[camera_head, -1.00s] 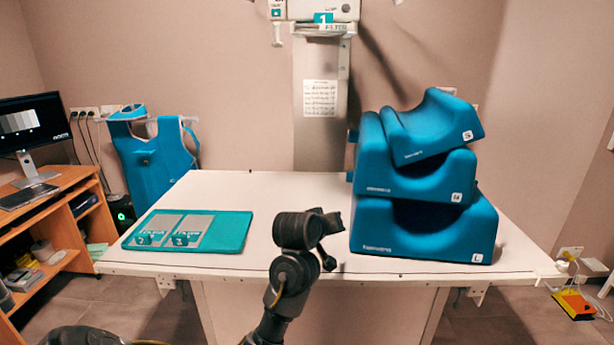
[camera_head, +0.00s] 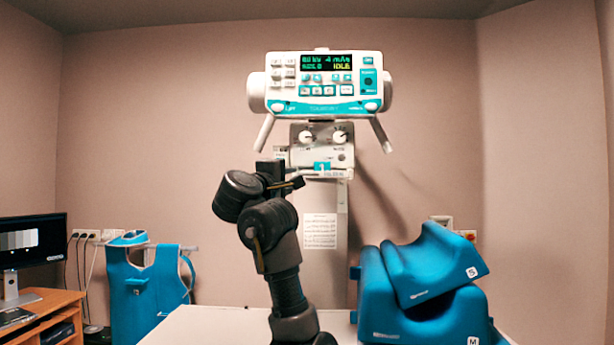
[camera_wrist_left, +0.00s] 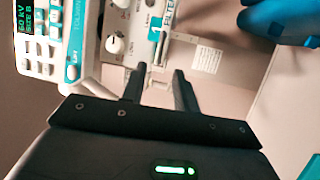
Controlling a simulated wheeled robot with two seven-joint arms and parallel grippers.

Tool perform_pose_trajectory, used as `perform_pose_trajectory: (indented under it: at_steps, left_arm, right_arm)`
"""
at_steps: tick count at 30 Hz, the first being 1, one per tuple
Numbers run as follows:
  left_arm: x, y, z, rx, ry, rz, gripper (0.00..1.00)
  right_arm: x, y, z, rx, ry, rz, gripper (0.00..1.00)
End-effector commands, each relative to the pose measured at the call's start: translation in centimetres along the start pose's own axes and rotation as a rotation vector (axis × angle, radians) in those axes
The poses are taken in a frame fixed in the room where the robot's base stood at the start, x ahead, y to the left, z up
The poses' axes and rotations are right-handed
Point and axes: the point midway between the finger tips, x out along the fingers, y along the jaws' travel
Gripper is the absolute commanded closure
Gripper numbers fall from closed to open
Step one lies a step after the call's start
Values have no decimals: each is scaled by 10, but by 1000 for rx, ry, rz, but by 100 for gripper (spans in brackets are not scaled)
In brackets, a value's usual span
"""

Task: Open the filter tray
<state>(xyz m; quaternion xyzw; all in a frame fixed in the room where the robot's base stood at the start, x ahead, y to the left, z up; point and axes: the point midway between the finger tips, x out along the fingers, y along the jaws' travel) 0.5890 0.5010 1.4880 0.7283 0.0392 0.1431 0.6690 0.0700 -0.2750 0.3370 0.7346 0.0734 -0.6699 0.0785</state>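The filter tray (camera_head: 322,174) is a thin pale slot piece with a teal "1" label, low on the collimator head (camera_head: 322,146). It appears pushed in. In the left wrist view the tray's "1 FILTER" label (camera_wrist_left: 160,38) lies just beyond the fingertips. My left gripper (camera_head: 291,183) is raised in front of the collimator, just left of the tray. In the left wrist view my left gripper (camera_wrist_left: 158,72) has its two dark fingers apart, with the tray's front edge between or just past them. I cannot tell whether they touch it. My right gripper is not in view.
The tube console (camera_head: 325,85) with its display and two angled handles hangs above the collimator. A white table (camera_head: 215,325) is below. Blue cushions (camera_head: 425,285) are stacked at the right. A blue apron (camera_head: 145,290) and a monitor (camera_head: 33,243) are at the left.

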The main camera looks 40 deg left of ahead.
Motion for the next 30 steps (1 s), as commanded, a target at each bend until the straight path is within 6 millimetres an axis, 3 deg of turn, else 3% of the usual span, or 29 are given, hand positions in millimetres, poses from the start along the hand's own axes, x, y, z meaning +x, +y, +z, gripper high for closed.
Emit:
perform_pose_trajectory:
  at_steps: [15, 21, 30]
  left_arm:
    - [86, 2, 2, 1, -4, -3, 70]
    - [100, 0, 2, 3, -4, -2, 70]
    - [101, -1, 2, 4, -3, -1, 71]
  right_arm:
    - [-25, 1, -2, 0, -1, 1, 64]
    - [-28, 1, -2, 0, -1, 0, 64]
    - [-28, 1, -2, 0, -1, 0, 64]
